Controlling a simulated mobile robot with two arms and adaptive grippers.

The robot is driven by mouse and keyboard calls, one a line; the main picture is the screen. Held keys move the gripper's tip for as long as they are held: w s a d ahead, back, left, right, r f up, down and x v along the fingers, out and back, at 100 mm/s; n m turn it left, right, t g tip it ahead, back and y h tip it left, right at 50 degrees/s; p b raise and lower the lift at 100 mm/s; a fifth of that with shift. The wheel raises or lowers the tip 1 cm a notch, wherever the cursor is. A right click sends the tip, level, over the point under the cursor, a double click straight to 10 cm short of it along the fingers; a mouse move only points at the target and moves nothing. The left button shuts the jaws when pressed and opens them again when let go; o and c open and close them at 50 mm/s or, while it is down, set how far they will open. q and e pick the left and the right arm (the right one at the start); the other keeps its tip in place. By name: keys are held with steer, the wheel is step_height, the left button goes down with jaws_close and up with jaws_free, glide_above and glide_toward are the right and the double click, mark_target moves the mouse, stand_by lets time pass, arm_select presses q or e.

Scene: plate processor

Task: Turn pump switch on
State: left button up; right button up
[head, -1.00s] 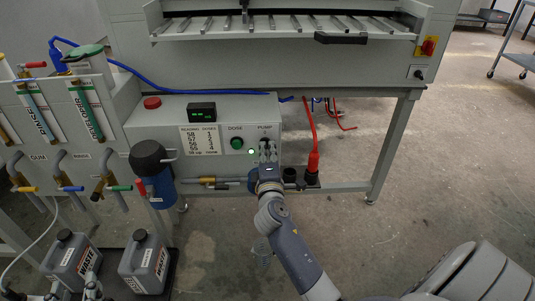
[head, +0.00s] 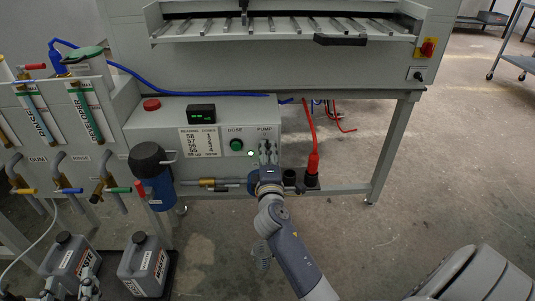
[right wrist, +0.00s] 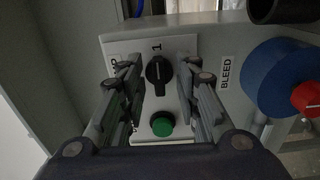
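The pump switch is a black knob (right wrist: 157,75) on a pale plate in the right wrist view. A "1" is printed above it there. My right gripper (right wrist: 160,80) has a finger on each side of the knob, with gaps showing between. In the head view this gripper (head: 268,150) is at the panel just under the PUMP label and hides most of the switch.
The grey control box (head: 160,122) carries a green DOSE button (head: 236,144), a red button (head: 152,104) and a display (head: 201,114). A blue bleed part (right wrist: 280,78) is right of the switch in the wrist view. A red-hosed fitting (head: 313,162) stands close right of my right gripper.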

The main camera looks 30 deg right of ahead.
steer(key=shift+s, duration=0.1)
steer(key=v, duration=1.2)
